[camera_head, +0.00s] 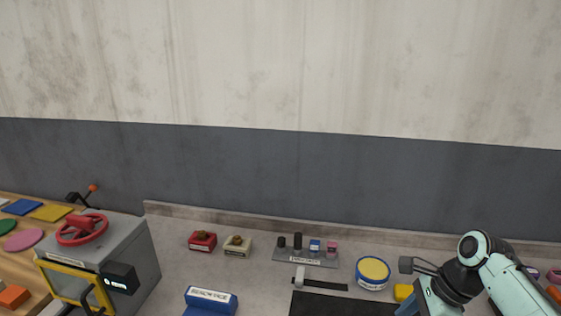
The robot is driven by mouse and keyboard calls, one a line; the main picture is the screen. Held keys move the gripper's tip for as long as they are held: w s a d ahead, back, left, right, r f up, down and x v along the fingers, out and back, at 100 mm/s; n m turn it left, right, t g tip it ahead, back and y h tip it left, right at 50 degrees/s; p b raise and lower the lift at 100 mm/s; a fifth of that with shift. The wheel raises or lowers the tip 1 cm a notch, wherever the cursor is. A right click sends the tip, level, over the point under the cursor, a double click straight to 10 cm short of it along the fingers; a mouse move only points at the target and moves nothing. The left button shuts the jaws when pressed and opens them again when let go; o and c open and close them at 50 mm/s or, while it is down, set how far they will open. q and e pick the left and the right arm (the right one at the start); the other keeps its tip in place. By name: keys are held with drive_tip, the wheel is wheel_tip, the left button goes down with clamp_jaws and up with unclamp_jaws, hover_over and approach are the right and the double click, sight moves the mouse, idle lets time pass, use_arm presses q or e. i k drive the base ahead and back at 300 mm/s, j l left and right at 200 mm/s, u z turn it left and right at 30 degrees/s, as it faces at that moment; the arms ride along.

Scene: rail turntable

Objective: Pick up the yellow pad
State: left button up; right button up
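Several yellow things are in view, and I cannot be sure which one the task means. A flat yellow square pad (52,213) lies on the wooden surface at the far left, beside a blue square pad (22,207). My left gripper is not visible.
A grey machine (140,262) with a red handwheel (81,228) stands at left. Red (202,241) and cream (237,246) blocks, a grey holder (305,259) with small items and a blue labelled block (210,301) are on the bench. A dark mat (335,306) lies in front.

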sight(402, 291)
drive_tip(key=k, duration=0.9)
